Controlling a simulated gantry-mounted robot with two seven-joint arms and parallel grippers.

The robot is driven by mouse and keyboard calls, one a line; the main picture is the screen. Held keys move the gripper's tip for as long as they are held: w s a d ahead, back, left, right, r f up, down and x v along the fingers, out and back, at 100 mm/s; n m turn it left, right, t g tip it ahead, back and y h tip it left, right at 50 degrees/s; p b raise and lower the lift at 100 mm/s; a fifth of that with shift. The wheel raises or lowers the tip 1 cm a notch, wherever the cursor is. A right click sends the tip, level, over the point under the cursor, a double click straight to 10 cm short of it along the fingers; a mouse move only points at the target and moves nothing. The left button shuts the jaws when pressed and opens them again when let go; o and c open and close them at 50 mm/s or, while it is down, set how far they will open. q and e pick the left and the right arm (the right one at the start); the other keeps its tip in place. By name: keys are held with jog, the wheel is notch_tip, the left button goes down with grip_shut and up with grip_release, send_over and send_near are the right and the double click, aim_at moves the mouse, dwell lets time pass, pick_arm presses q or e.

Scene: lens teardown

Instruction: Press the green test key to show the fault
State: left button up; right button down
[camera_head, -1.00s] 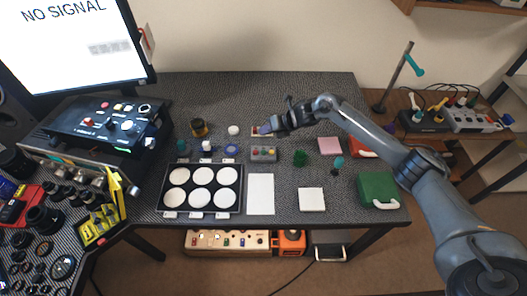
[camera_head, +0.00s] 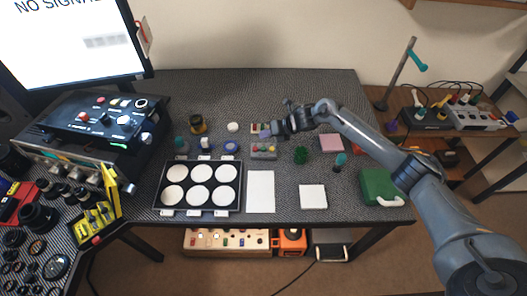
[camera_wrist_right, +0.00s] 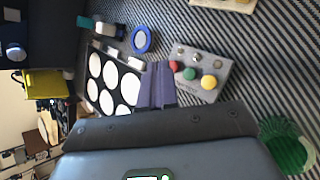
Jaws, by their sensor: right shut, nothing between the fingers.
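A small grey button box (camera_head: 264,151) lies on the mat at the middle of the table. In the right wrist view the box (camera_wrist_right: 205,60) carries a red, a green and a yellow button along one side. The green button (camera_wrist_right: 190,74) sits between the other two. My right gripper (camera_head: 268,132) is over the table just behind the box in the head view. Its shut, empty fingers (camera_wrist_right: 157,84) appear beside the box, to the left of the red button. I cannot tell their height above the mat. My left gripper is not in view.
The monitor (camera_head: 70,45) shows NO SIGNAL. A black tray (camera_head: 157,188) with several white discs lies left of a white sheet (camera_head: 261,190). A blue ring (camera_wrist_right: 143,40) and a green cup (camera_wrist_right: 288,145) flank the box. A control unit (camera_head: 98,125) stands at left.

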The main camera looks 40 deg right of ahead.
aim_at(266, 149)
notch_tip(266, 149, down, 4)
jog(key=shift+b, duration=1.2)
jog(key=shift+f, duration=0.15)
dwell(0.9)
jog(key=shift+f+b, duration=0.15)
jog(key=shift+b, duration=0.15)
jog(key=shift+f, duration=0.3)
